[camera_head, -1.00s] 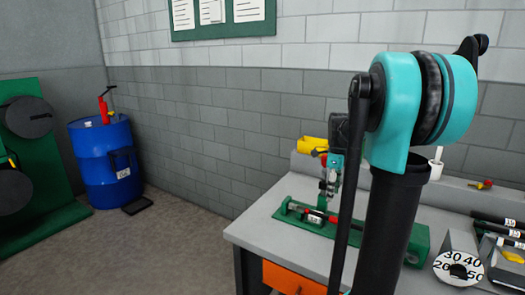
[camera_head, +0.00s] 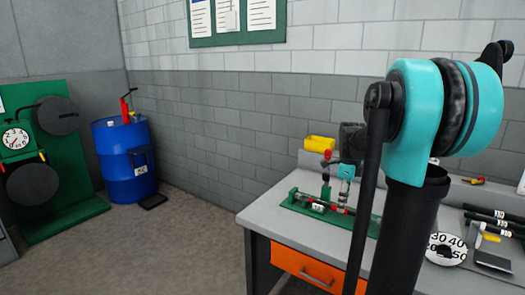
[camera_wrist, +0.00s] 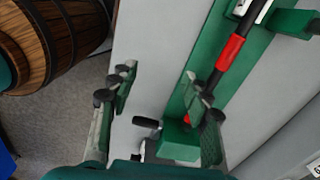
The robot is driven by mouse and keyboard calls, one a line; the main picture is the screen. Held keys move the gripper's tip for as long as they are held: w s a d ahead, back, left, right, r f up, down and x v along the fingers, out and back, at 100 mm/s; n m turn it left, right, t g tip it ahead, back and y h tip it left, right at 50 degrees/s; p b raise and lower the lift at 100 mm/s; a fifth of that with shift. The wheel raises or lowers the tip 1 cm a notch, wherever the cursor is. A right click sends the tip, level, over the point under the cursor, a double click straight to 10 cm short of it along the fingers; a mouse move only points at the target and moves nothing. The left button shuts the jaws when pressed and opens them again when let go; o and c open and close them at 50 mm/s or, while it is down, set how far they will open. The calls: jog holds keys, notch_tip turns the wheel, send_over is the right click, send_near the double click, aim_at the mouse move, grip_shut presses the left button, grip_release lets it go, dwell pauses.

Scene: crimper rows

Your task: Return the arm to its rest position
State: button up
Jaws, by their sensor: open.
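My gripper (camera_wrist: 160,108) is open and empty in the wrist view, its two fingers wide apart above the grey bench. A green crimper base (camera_wrist: 232,60) lies to the right and partly below the right finger. A red and black rod (camera_wrist: 229,53) lies along it. In the head view, my black and teal arm stands tall on the right. The green crimper (camera_head: 318,206) sits on the bench just left of it. My arm hides part of the crimper's right side, and the fingers are not clearly seen there.
The grey bench (camera_head: 262,217) has an orange drawer (camera_head: 303,265). A yellow bin (camera_head: 318,143) sits at its back; black rods (camera_head: 487,217) and a numbered dial (camera_head: 445,240) lie right. A blue drum (camera_head: 126,165) stands by the wall. Floor between drum and bench is clear.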

jog(key=s+a+f+n+t, duration=0.2)
jog(key=s+a+f+n, duration=0.2)
jog(key=s+f+n, duration=0.3)
jog(key=s+a+f+n+t, duration=0.2)
jog(key=s+a+f+n, duration=0.3)
jog(key=s+n, duration=0.8)
notch_tip(320, 180, down, 2)
jog(key=n, duration=0.3)
jog(key=shift+a+f+n, duration=0.15)
jog(key=shift+f+n, duration=0.1)
jog(key=shift+n, duration=0.05)
